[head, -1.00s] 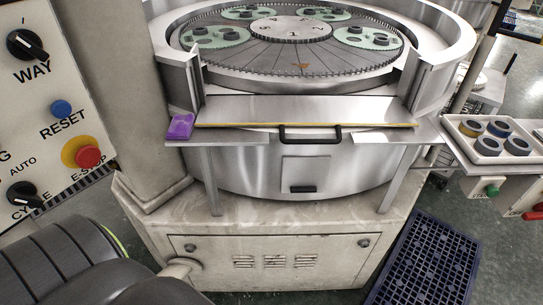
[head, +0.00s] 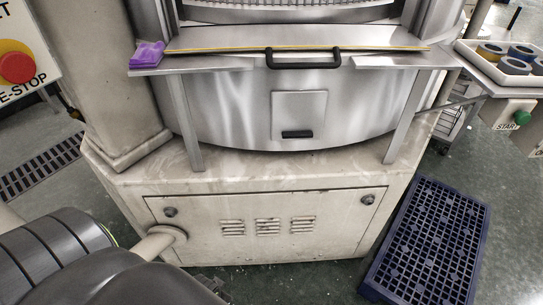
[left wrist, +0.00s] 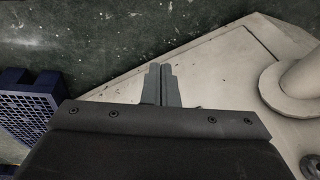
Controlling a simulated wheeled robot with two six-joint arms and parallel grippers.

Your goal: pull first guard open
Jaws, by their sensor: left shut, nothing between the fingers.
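The guard at the front of the lapping machine is a sloped metal panel (head: 215,39) with a yellow lower edge, in the upper part of the head view. A black bar handle (head: 303,64) sits at the middle of that edge, with no gripper on it. The guard looks lowered across the front. My left gripper (left wrist: 161,84) shows in the left wrist view, its two fingers together and empty, over the pale machine base and dark floor. Its fingers do not show in the head view. My right gripper is in neither view.
A purple cloth (head: 147,54) lies on the left ledge. A blue slatted pallet (head: 428,240) lies on the floor at right. A tray of rings (head: 500,60) stands at upper right, above a green start button (head: 522,117). An emergency-stop panel (head: 22,50) is at upper left.

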